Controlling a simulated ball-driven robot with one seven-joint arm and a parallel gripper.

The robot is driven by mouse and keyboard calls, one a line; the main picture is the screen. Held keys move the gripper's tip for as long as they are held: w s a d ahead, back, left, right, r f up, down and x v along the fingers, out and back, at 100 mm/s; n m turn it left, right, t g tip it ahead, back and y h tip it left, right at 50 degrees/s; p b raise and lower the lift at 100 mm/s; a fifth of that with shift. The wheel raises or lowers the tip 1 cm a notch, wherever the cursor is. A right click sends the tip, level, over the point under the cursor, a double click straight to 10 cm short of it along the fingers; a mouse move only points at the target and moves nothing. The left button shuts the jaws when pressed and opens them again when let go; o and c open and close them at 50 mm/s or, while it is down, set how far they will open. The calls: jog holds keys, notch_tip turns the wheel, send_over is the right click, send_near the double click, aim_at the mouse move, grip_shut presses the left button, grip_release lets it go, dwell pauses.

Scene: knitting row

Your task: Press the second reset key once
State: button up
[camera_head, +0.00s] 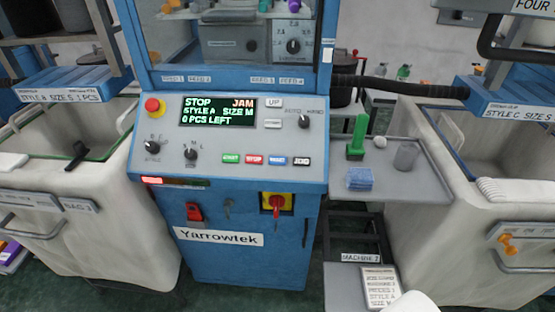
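The blue Yarrowtek machine (218,239) stands in the middle with a sloped grey control panel (220,137). The display (217,109) reads STOP, JAM, STYLE A SIZE M, 0 PCS LEFT. Only this one machine's panel shows fully.
A red emergency button (154,106) on yellow sits at the panel's left. Knobs and a grey UP key (274,103) are near the keys. A grey side tray (422,181) holds a green post and blue cloth. Pale bins flank the machine. The space before the keys looks clear.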

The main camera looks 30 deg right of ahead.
grip_shut()
dwell(1.4)
